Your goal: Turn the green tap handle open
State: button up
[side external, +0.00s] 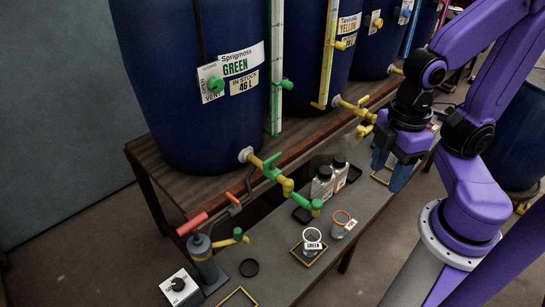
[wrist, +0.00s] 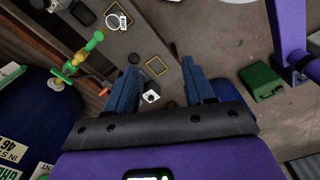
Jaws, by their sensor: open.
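The green tap handle (side external: 272,166) sits on a yellow pipe (side external: 288,184) at the foot of the blue Sprignoss GREEN vat (side external: 190,80). A green-ended spout hangs over the grey bench. The handle also shows at the left of the wrist view (wrist: 66,71), left of my fingers. My gripper (side external: 387,178) is open and empty, with blue fingers pointing down. It is well to the right of the green tap in the side view, above the bench and near the yellow tap (side external: 362,115). In the wrist view, the fingers (wrist: 160,65) are apart, and nothing is between them up close.
A clear cup labelled GREEN (side external: 312,242) and an orange-rimmed cup (side external: 342,222) stand on the bench near the spout. Two bottles (side external: 328,181) stand behind them. A red-handled pump (side external: 205,255) and a white box with a black knob (side external: 181,286) are at the near left.

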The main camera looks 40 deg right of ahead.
jog(key=shift+c, duration=1.2)
jog(key=w+a+m+g, duration=0.1)
jog(key=w+a+m, duration=0.3)
jog(key=w+m, duration=0.6)
jog(key=m+y, duration=0.4)
jog(key=m, duration=1.7)
send_over(272, 157)
jog(key=d, duration=0.7)
notch_tip(272, 157, down, 10)
jog(key=shift+t, duration=0.4)
jog(key=x, duration=1.7)
jog(key=shift+a, duration=0.2)
jog(key=shift+r, duration=0.1)
grip_shut()
